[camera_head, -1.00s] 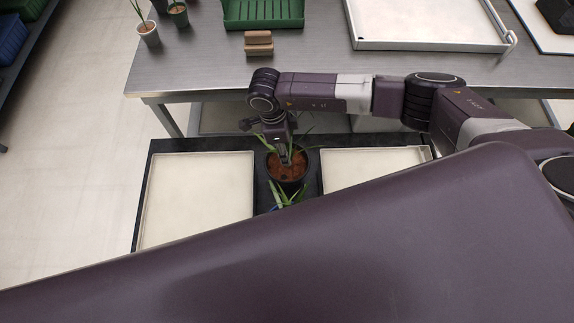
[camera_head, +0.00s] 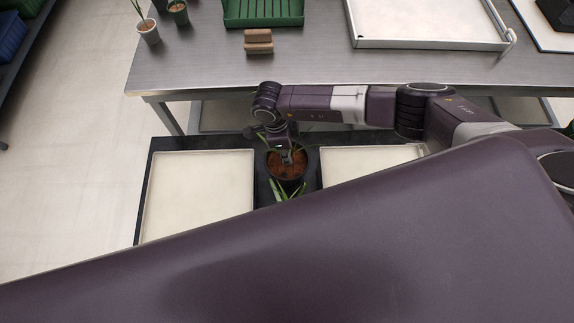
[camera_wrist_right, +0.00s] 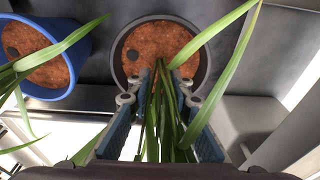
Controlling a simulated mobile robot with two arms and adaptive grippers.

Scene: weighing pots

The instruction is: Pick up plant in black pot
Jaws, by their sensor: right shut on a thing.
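The black pot (camera_head: 312,162) with brown soil and a green-leaved plant stands between two pale trays in the head view. It also shows at the top centre of the right wrist view (camera_wrist_right: 205,72). My right gripper (camera_head: 287,158) reaches down over the pot from above. In the right wrist view, its two fingers (camera_wrist_right: 160,104) are on either side of the bunched plant stems (camera_wrist_right: 168,120) and are shut on them. The pot looks upright; I cannot tell if it is clear of its support. My left gripper is not in view.
A blue pot (camera_wrist_right: 70,78) with another plant is close beside the black pot. Pale trays lie left (camera_head: 198,195) and right (camera_head: 362,160). A steel table (camera_head: 200,68) behind holds a green crate (camera_head: 263,20), brown blocks (camera_head: 258,42) and a white tray (camera_head: 430,45).

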